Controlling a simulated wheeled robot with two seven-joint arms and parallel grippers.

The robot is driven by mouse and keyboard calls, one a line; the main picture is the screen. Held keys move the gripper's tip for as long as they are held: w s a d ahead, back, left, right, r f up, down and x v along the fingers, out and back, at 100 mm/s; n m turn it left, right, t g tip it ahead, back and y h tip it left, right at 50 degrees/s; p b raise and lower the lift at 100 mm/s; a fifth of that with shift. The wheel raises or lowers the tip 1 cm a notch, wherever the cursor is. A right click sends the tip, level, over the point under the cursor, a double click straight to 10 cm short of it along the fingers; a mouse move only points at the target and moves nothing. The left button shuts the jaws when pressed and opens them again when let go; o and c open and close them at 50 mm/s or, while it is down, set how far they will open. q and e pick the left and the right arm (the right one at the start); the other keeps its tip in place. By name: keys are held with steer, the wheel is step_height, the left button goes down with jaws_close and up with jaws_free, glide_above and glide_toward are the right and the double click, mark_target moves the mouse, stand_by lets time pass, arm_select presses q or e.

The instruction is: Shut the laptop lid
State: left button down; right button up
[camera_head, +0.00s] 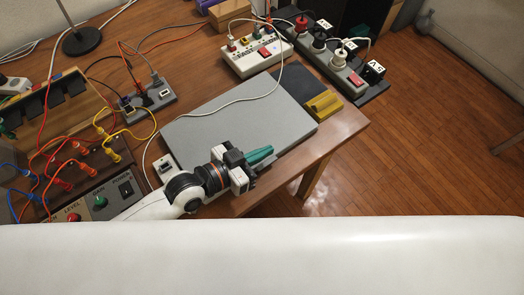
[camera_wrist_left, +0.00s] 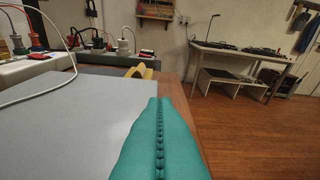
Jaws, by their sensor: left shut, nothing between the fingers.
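The laptop (camera_head: 235,112) is a flat grey slab on the wooden table. Its lid lies flat, and no screen or keys show. In the left wrist view the lid (camera_wrist_left: 70,110) is a plain grey surface on the left. My left gripper (camera_head: 269,153) has teal fingers pressed together with nothing between them. It is at the laptop's near edge, low over its near right part. The fingers (camera_wrist_left: 159,100) also fill the middle of the left wrist view. I cannot tell whether they touch the lid. My right gripper is in neither view.
A white cable (camera_head: 215,102) runs over the laptop's far left part. A yellow block (camera_head: 323,104) and dark mat (camera_head: 293,84) lie beyond its right end. Power strips (camera_head: 257,50) stand behind. A wired control panel (camera_head: 100,200) is at left. The table edge is close on the right.

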arm_select(q)
steer(key=r+p, duration=0.3)
steer(key=shift+a+r, duration=0.35)
steer(key=shift+r, duration=0.05)
steer(key=b+v, duration=0.1)
steer(key=v, duration=0.8)
steer(key=shift+s, duration=0.2)
steer(key=shift+a+f, duration=0.1)
steer(key=shift+f, duration=0.05)
